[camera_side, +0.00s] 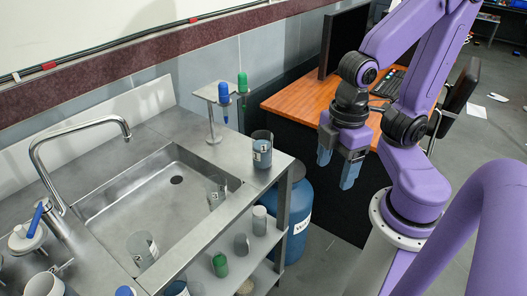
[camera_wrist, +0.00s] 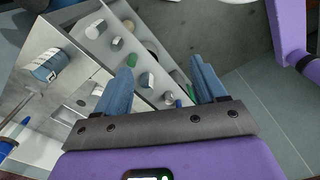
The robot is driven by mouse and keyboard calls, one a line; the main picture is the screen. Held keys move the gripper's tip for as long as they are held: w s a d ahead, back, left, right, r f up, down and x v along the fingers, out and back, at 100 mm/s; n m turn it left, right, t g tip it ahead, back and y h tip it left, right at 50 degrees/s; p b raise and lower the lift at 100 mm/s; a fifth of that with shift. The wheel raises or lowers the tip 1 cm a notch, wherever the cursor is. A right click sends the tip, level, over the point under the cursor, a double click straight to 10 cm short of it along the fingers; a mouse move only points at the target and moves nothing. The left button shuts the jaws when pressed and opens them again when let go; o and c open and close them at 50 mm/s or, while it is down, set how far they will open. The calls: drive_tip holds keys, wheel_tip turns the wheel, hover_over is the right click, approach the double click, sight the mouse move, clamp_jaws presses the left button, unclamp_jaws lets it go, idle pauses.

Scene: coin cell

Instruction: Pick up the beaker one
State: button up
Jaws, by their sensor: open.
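A clear beaker with a dark tint and a small white label (camera_side: 262,150) stands upright on the right corner of the metal bench. I cannot read its label for sure. What looks like the same beaker (camera_wrist: 48,64) shows at the upper left of the wrist view. Other labelled beakers stand in the sink, one on the right side (camera_side: 215,191) and one at the front (camera_side: 143,250). My gripper (camera_side: 336,169) hangs in the air right of the bench corner, apart from the beaker, its blue fingers spread and empty. The fingers also show in the wrist view (camera_wrist: 164,76).
A small stand (camera_side: 213,128) with green and blue-capped tubes is behind the corner beaker. A curved tap (camera_side: 80,130) rises over the sink (camera_side: 120,205). Bottles stand on the lower shelf, including a green one (camera_side: 220,265). A blue tank (camera_side: 300,215) stands beside the bench.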

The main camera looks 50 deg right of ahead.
drive_tip(key=shift+o, duration=1.3)
